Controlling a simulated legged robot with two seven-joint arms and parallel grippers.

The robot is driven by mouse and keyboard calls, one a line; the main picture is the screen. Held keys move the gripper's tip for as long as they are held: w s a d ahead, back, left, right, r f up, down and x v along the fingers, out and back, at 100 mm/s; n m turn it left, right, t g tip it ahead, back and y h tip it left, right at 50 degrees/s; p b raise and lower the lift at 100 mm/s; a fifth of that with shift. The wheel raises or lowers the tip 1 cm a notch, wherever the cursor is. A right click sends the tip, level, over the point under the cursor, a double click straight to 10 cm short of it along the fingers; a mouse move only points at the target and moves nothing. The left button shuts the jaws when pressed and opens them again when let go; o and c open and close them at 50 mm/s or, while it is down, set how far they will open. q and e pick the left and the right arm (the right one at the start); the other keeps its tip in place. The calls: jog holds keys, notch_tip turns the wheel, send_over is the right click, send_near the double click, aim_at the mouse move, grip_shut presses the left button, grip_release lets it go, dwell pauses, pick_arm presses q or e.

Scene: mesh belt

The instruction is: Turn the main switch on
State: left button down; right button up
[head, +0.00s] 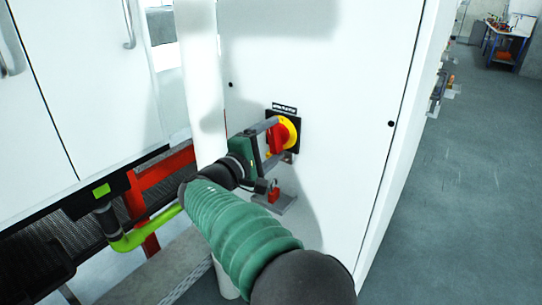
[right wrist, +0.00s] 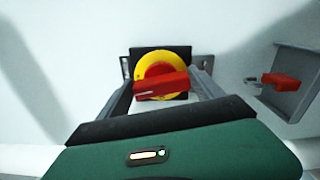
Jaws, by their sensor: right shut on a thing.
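The main switch is a red rotary handle (head: 277,138) on a round yellow plate (head: 292,132) with a black square backing. It sits on the front of a white cabinet (head: 330,80), under a small black label. My right gripper (head: 283,140) reaches it from the front left, one finger above and one below in the head view. In the right wrist view, the red handle (right wrist: 160,87) lies nearly level, slightly tilted, between the two grey fingers (right wrist: 160,80). The right gripper is shut on the handle. My left gripper is not in view.
A grey bracket (head: 287,205) with a red padlock-like piece (head: 273,194) juts from the cabinet just below the switch. Left stand white doors, a red frame (head: 165,170) and a lime hose (head: 150,232). Open grey floor (head: 470,190) lies to the right.

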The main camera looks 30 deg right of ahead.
jog(key=shift+m+b, duration=1)
jog(key=shift+b, duration=0.25)
jog(key=shift+m, duration=0.3)
jog(key=shift+r, duration=0.1)
jog(key=o, duration=1)
jog(key=shift+w, duration=0.1)
jog(key=o, duration=0.4)
jog(key=shift+w+d+f, duration=0.15)
jog(key=shift+d+f, duration=0.05)
jog(key=shift+f, duration=0.05)
jog(key=shift+c, duration=0.2)
